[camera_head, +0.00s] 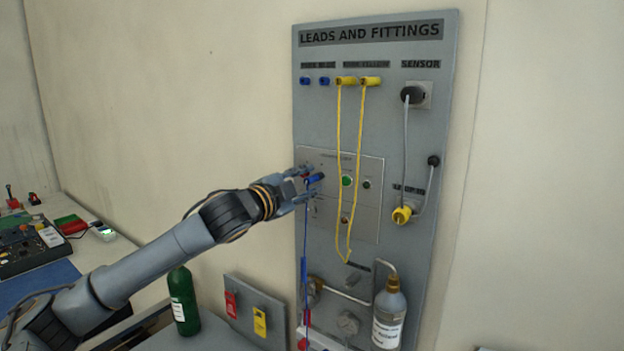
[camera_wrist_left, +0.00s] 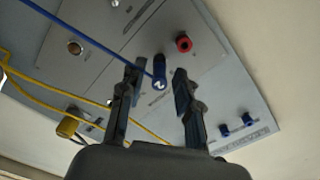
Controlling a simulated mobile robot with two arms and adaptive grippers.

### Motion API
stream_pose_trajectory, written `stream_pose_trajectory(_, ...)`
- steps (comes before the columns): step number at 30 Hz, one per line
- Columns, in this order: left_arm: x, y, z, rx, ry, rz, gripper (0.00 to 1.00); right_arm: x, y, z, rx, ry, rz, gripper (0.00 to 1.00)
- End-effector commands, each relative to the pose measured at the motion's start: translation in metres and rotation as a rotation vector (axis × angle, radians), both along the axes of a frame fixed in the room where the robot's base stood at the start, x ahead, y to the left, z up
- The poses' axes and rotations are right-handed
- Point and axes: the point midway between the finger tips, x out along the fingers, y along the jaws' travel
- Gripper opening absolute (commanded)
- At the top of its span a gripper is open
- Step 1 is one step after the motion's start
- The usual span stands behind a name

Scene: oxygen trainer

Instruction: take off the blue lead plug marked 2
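The blue lead plug marked 2 (camera_wrist_left: 159,84) sits on the small panel, with a blue lead running from it. In the head view this blue plug (camera_head: 316,178) shows just at the tips of my left gripper (camera_head: 307,182). In the left wrist view my left gripper (camera_wrist_left: 159,76) is open, with one finger on each side of the plug and a visible gap on both sides. My right gripper is in neither view.
A red socket (camera_wrist_left: 184,43) is beside the plug. Yellow leads (camera_head: 340,150) hang to the right on the grey board (camera_head: 405,150). Two blue fittings (camera_head: 314,80) are above. A bottle (camera_head: 389,315) and pipework are low on the board.

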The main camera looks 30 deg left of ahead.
Motion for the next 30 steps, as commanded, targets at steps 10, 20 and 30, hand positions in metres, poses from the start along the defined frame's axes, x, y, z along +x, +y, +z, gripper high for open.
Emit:
stream_pose_trajectory(10, 0.0, 0.0, 0.0, 0.0, 0.001, 0.0, 0.0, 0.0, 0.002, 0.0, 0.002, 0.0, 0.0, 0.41)
stream_pose_trajectory(20, -0.008, 0.001, -0.002, 0.001, 0.002, 0.001, 0.0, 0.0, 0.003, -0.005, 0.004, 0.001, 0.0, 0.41)
stream_pose_trajectory(30, -0.022, 0.002, -0.001, 0.001, 0.0, 0.001, 0.0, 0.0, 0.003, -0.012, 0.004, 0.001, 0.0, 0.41)
